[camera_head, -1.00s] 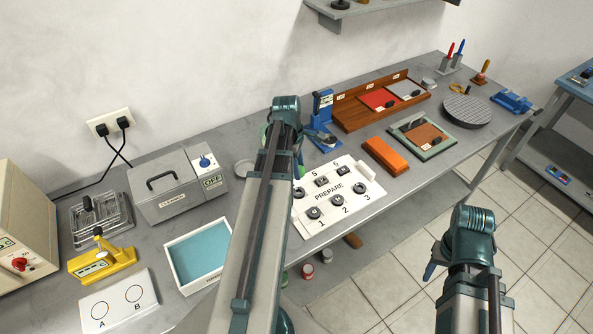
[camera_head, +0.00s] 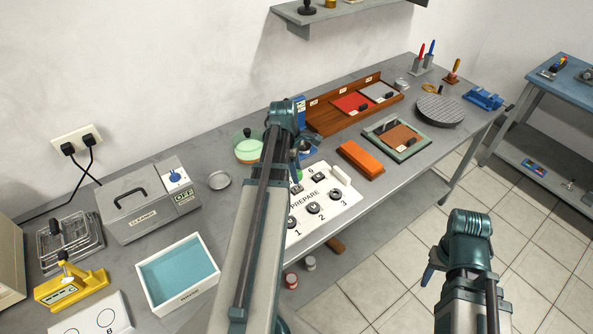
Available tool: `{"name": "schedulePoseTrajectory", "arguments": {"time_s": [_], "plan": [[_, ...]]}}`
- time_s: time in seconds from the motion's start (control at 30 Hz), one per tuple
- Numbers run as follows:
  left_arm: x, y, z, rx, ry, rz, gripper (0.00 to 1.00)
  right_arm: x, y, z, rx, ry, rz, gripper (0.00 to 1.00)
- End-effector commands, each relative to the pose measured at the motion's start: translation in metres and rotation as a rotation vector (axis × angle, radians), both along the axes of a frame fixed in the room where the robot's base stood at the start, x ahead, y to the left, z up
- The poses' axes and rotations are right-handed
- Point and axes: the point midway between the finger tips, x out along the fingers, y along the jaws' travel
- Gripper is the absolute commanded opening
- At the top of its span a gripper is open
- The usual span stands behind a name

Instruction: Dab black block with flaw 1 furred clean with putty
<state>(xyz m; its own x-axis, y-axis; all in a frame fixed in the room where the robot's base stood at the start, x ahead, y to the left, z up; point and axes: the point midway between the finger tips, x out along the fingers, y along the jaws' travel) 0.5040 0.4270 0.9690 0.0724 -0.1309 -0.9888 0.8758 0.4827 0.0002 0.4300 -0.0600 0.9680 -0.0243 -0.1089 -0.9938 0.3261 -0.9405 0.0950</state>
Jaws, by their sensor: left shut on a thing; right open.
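The white PREPARE board (camera_head: 325,206) lies on the bench just right of my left arm, with several dark round-topped blocks in numbered places. The block at place 1 (camera_head: 291,221) sits close beside the arm. Whether any block has a furred flaw is too small to tell. A glass jar (camera_head: 248,149) with pale green contents, possibly putty, stands left of the arm. My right gripper (camera_head: 430,274) is open, over the floor in front of the bench.
A blue press (camera_head: 300,112) stands behind the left gripper. An orange block (camera_head: 361,159) and a green-framed tray (camera_head: 423,137) lie right of the board. Left are a round dish (camera_head: 219,180), a grey cleaner box (camera_head: 147,208), a blue-lined tray (camera_head: 149,292) and a yellow fixture (camera_head: 71,289).

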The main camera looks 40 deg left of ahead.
Motion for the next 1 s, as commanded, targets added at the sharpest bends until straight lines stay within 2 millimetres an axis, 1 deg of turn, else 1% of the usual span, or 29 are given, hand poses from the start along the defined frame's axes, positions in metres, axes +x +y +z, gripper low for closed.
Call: {"name": "schedulePoseTrajectory", "arguments": {"time_s": [0.03, 0.2, 0.33, 0.47, 1.0], "plan": [[0.000, 0.000, -0.010, 0.000, 0.000, 0.000, 0.01, 0.000, 0.000, -0.010, 0.000, 0.000, 0.000, 0.50], [0.000, 0.000, -0.028, 0.000, 0.000, 0.000, 0.01, 0.000, 0.000, -0.028, 0.000, 0.000, 0.000, 0.50], [0.000, 0.000, -0.038, 0.000, 0.000, 0.000, 0.01, 0.000, 0.000, -0.038, 0.000, 0.000, 0.000, 0.50], [0.000, 0.000, -0.041, 0.000, 0.000, 0.000, 0.01, 0.000, 0.000, -0.041, 0.000, 0.000, 0.000, 0.50], [0.000, 0.000, -0.040, 0.000, 0.000, 0.000, 0.01, 0.000, 0.000, -0.040, 0.000, 0.000, 0.000, 0.50]]}}
